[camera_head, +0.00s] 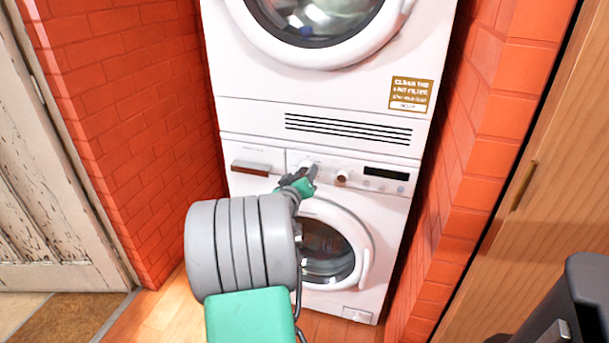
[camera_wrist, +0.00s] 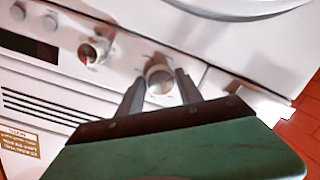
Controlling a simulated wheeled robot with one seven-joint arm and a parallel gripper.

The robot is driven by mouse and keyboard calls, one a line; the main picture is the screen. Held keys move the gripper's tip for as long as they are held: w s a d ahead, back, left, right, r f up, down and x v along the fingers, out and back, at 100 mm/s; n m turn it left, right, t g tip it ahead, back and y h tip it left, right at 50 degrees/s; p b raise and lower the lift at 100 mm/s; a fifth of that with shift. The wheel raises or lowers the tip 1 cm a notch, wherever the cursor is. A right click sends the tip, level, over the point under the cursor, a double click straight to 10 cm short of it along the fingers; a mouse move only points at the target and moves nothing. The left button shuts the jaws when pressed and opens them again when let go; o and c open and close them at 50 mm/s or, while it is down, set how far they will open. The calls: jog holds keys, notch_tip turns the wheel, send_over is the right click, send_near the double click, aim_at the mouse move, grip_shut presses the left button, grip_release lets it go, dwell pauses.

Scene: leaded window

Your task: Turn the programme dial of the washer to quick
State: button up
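The washer (camera_head: 345,222) is the lower white machine of a stack, with a control panel above its round door. A round silver-and-white dial (camera_wrist: 158,77) sits between my two gripper fingers in the wrist view; in the head view my gripper (camera_head: 311,173) partly hides this left dial (camera_head: 306,164). The fingers look apart, one on each side of the dial, with small gaps; contact cannot be made out. A second dial (camera_wrist: 93,51) stands beside it, also seen right of my gripper in the head view (camera_head: 343,176). Dial markings, including quick, are not legible.
A dark display (camera_head: 386,173) and small buttons (camera_head: 383,186) lie right of the dials. A detergent drawer (camera_head: 251,167) is at left. A dryer (camera_head: 320,75) stands on top. Brick walls (camera_head: 125,120) flank the stack closely; a wooden door (camera_head: 540,190) is at right.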

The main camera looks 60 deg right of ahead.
jog(key=o, duration=0.4)
jog(key=shift+o, duration=0.2)
jog(key=shift+a, duration=0.1)
jog(key=s+a, duration=0.1)
jog(key=a, duration=0.6)
jog(key=shift+a+r+p, duration=0.2)
jog(key=shift+r+p, duration=0.2)
jog(key=shift+r, duration=0.05)
jog(key=shift+s, duration=0.1)
